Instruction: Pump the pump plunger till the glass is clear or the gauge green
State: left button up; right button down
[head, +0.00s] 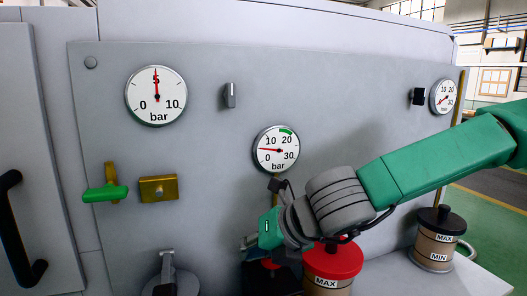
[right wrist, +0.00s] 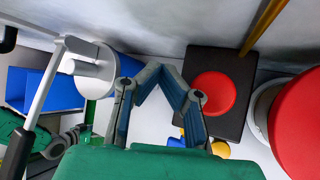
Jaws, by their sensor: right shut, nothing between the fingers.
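The gauge (head: 276,150) with a green band near 20 has its red needle at the left, between 0 and 10, outside the green. Below it, a black block with a round red top, which looks like the pump plunger (right wrist: 213,92), stands by a brass pipe. In the head view my right gripper (head: 250,243) partly hides this block. My right gripper is shut and empty; in the wrist view its fingertips (right wrist: 163,70) meet to the left of the red top, apart from it in the picture. Which glass is meant, I cannot tell.
A red-capped pot (head: 333,261) marked MAX stands close right of the block. A black-capped pot (head: 435,247) with brown contents is farther right. A lever device (right wrist: 95,72) stands to the left. Another gauge (head: 156,95) reads about 5. A green-handled valve (head: 105,192) sits at left.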

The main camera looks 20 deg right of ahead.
jog(key=d, duration=0.3)
jog(key=shift+f, duration=0.3)
jog(key=shift+d+f, duration=0.15)
jog(key=shift+d, duration=0.15)
jog(key=shift+a+b, duration=0.35)
jog(key=shift+a, duration=0.85)
jog(key=shift+a+f, duration=0.1)
jog(key=shift+a, duration=0.15)
jog(key=shift+d+f, duration=0.15)
jog(key=shift+d, duration=0.3)
jog(key=shift+d+f, duration=0.1)
jog(key=shift+d, duration=0.35)
jog(key=shift+d+r+p, duration=0.2)
jog(key=shift+r+p, duration=0.85)
jog(key=shift+r, duration=0.1)
jog(key=shift+w+d+r+p, duration=0.1)
jog(key=shift+d+r+p, duration=0.45)
jog(key=shift+d+p, duration=0.2)
jog(key=shift+d, duration=0.2)
pick_arm(q)
jog(key=d+r, duration=0.2)
jog(key=r, duration=0.1)
jog(key=shift+r, duration=0.2)
pick_arm(e)
jog(key=shift+a, duration=0.1)
jog(key=shift+a, duration=0.1)
